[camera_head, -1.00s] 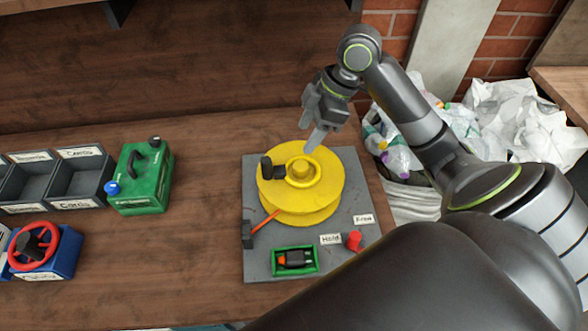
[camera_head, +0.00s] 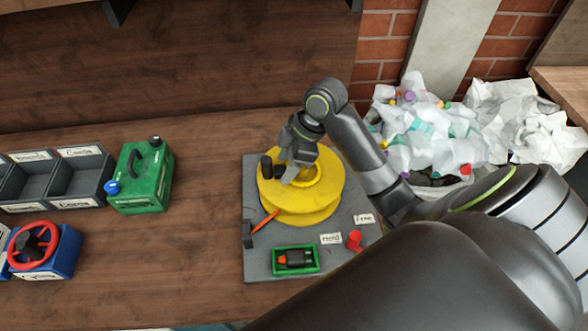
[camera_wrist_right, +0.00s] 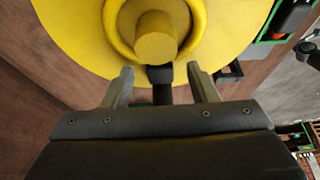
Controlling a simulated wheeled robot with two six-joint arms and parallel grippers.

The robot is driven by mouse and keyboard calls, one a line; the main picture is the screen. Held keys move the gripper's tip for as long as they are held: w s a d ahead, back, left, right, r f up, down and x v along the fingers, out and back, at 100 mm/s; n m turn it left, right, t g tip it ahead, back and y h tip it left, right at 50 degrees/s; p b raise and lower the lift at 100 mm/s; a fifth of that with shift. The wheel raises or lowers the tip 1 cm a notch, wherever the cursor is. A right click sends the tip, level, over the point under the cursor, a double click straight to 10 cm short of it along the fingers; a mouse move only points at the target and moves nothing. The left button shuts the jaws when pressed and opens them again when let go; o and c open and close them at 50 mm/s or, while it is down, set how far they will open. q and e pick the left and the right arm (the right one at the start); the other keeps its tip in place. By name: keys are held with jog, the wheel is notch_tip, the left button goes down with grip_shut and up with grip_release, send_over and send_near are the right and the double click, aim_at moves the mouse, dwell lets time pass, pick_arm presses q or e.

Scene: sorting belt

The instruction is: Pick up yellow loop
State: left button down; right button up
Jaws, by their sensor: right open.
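The yellow loop (camera_head: 318,177) lies on top of the yellow reel (camera_head: 325,212), around its central hub. In the right wrist view the loop (camera_wrist_right: 115,30) rings the hub (camera_wrist_right: 156,37). My right gripper (camera_head: 289,176) is over the reel's top, by the loop's left part, and hides some of it. In the right wrist view its two fingers (camera_wrist_right: 163,78) are apart, with a black handle (camera_wrist_right: 161,88) showing between them and the loop just beyond their tips. I cannot tell whether they touch anything. My left gripper is not in view.
The reel stands on a grey board (camera_head: 349,260) with a green tray (camera_head: 275,266), a red peg (camera_head: 354,240) and labels. A green canister (camera_head: 140,190), dark bins (camera_head: 83,190) and a red wheel on a blue box (camera_head: 65,262) are left. Table between is clear.

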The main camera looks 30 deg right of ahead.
jog(key=shift+a+f, duration=0.15)
jog(key=shift+f, duration=0.25)
jog(key=c, duration=1)
jog(key=shift+r, duration=0.15)
jog(key=shift+c, duration=0.2)
